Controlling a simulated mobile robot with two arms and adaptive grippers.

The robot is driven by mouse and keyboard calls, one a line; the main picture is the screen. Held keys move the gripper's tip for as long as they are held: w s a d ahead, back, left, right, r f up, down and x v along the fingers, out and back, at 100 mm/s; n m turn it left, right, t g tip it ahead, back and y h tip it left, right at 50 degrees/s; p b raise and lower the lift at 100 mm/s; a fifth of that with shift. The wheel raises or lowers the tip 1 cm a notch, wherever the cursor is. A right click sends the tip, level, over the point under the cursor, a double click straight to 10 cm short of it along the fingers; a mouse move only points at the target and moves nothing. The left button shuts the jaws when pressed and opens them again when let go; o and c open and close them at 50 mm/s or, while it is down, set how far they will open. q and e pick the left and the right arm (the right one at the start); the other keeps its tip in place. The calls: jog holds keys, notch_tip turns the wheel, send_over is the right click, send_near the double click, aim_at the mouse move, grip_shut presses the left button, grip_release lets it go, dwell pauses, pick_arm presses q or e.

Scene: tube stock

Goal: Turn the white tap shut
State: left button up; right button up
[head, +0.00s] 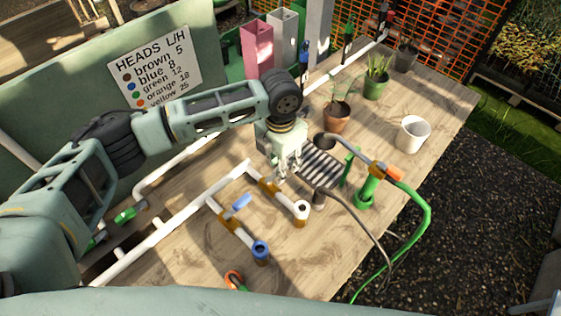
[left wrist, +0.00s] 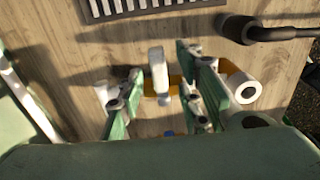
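The white tap's lever (left wrist: 157,72) stands between the fingers of my left gripper (left wrist: 162,92) in the left wrist view. Gaps show on both sides of it, so the fingers are open around it. In the head view my left gripper (head: 285,168) points down over the tap's brass branch (head: 270,187) and hides the lever. The branch ends in a white-collared outlet (head: 300,210), which also shows in the left wrist view (left wrist: 244,88). My right gripper is not in view.
A neighbouring branch has a blue lever (head: 240,203) and a blue-collared outlet (head: 260,249). A striped grate (head: 323,166) and a dark hose (head: 357,214) lie close by.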

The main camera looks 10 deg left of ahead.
pick_arm(q)
notch_tip(320, 180, up, 12)
dwell(0.5)
dwell(0.4)
